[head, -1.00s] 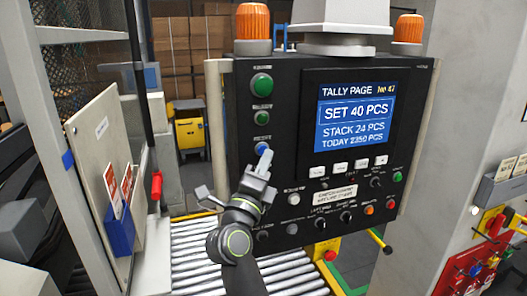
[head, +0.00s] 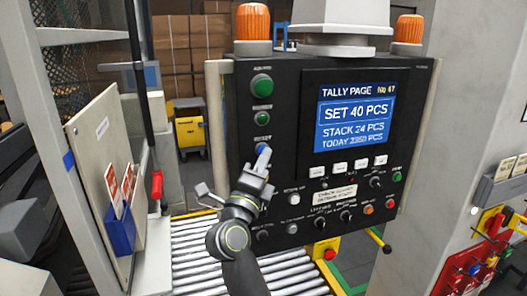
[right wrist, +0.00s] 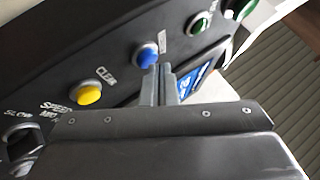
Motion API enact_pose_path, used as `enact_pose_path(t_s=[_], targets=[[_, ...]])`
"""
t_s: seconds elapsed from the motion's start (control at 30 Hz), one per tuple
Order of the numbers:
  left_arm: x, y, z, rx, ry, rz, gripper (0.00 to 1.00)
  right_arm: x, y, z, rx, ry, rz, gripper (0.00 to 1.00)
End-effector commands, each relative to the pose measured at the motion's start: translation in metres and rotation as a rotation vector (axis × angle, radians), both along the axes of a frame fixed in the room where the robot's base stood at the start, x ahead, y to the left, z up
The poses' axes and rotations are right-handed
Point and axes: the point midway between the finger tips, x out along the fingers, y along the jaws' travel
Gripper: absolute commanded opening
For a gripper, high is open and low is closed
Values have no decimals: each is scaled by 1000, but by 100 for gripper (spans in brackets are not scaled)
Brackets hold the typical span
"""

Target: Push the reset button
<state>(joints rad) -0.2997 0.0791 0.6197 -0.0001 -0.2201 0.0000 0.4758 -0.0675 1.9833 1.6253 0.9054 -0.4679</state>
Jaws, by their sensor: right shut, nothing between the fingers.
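A black control panel (head: 285,110) carries a column of round buttons on its left side. A blue button (head: 262,146) sits below two green ones; it also shows in the right wrist view (right wrist: 146,57), where its label is partly hidden and unreadable. My right gripper (head: 263,158) is shut and empty, its fingertips at the lower edge of the blue button. In the right wrist view the closed fingertips (right wrist: 160,70) overlap the button's lower right side; I cannot tell if they touch it. My left gripper is not clearly in view.
A yellow button (right wrist: 88,93) marked CLEAR lies beside the blue one. A lit screen (head: 354,115) and several knobs fill the panel's right. A roller conveyor (head: 195,255) runs below. A pale board with a blue holder (head: 120,230) stands at left.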

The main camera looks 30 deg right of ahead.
Motion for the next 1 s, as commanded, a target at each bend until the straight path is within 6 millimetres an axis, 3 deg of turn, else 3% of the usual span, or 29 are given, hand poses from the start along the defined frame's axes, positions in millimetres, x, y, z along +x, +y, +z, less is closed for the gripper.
enact_pose_path(t_s=[0.7, 1.0], targets=[[0, 0, 2, 0, 0, 0, 0, 6, -1, 0, 0, 0, 0, 0], [0, 0, 7, 0, 0, 0, 0, -2, 1, 0, 1, 1, 1, 0]])
